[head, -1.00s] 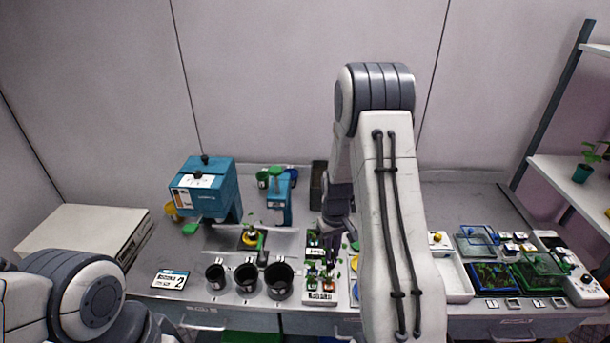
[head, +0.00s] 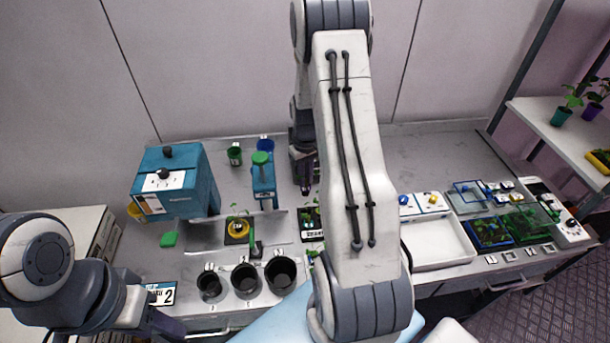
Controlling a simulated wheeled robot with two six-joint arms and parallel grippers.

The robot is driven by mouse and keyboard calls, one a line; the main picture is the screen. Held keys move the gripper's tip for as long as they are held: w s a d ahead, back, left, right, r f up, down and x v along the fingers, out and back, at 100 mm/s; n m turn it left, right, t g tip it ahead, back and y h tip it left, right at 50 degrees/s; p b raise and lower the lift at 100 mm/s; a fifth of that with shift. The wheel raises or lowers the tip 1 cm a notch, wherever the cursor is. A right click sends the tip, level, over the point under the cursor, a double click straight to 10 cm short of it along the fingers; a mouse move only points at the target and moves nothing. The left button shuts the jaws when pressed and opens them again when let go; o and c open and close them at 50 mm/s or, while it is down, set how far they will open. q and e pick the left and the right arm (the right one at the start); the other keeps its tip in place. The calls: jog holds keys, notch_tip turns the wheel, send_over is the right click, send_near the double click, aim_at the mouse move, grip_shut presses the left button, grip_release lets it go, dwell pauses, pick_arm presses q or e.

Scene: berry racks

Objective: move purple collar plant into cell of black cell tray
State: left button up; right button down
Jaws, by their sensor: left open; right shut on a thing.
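My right gripper (head: 305,186) points down over the back middle of the bench. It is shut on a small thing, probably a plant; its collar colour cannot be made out. A tray with several small plants in dark cells (head: 311,218) and a white label stands just in front of it, partly hidden by my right arm. I cannot tell from this view which tray is the black cell tray. My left gripper (head: 166,325) is open at the bottom left, partly out of frame and away from the plants.
Several black pots (head: 245,280) stand at the front of the bench. A teal machine (head: 175,184) and a smaller teal device (head: 263,183) stand behind them. A white tray (head: 438,242) is to the right, near green-filled boxes (head: 488,233). The back right of the bench is clear.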

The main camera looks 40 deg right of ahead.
aim_at(307, 186)
jog(key=shift+s+f+b, duration=0.1)
jog(key=shift+f+b, duration=1.95)
jog(key=shift+f, duration=0.8)
jog(key=shift+f+b, duration=2.05)
jog(key=shift+f, duration=0.95)
jog(key=c, duration=0.8)
grip_release()
jog(key=shift+r, duration=0.1)
jog(key=shift+r+p, duration=3.6)
jog(key=shift+r, duration=0.9)
